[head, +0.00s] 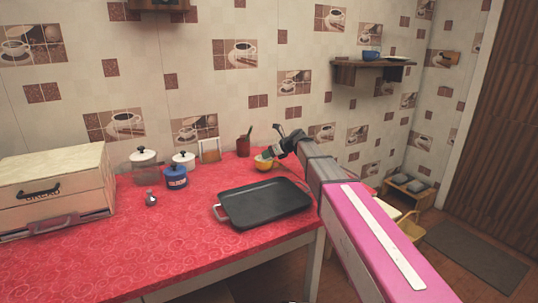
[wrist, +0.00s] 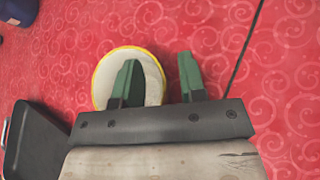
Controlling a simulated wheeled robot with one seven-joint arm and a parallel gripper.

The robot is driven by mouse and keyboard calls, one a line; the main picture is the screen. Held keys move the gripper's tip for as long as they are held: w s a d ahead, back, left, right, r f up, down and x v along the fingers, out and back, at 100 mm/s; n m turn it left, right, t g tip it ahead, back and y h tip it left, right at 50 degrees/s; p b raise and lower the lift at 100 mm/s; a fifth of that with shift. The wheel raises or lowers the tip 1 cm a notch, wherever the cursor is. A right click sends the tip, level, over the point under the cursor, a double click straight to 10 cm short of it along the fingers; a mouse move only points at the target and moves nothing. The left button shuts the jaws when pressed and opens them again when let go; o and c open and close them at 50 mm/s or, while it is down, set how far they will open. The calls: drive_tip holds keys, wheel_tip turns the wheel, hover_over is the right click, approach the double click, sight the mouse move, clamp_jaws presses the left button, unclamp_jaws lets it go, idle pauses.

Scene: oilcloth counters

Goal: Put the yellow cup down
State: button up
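The yellow cup (head: 263,164) is at the back right of the red counter, beyond the black pan. In the wrist view the yellow cup (wrist: 101,81) shows a yellow rim and a pale inside. It looks upright and appears to rest on the cloth. My gripper (head: 270,153) is right at the cup. In the wrist view my gripper (wrist: 158,62) has its two green fingers apart. One finger is over the cup's opening, the other is outside its right rim. Clear space shows between fingers and rim. The near part of the cup is hidden by my gripper.
A black pan (head: 265,205) lies in front of the cup. A brown utensil pot (head: 243,145), a blue canister (head: 176,177), white lidded jars (head: 183,160) and a bread box (head: 52,184) stand to the left. Red cloth at the front left is mostly clear.

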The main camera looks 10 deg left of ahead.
drive_tip(key=shift+r, duration=0.2)
drive_tip(key=v, duration=1.2)
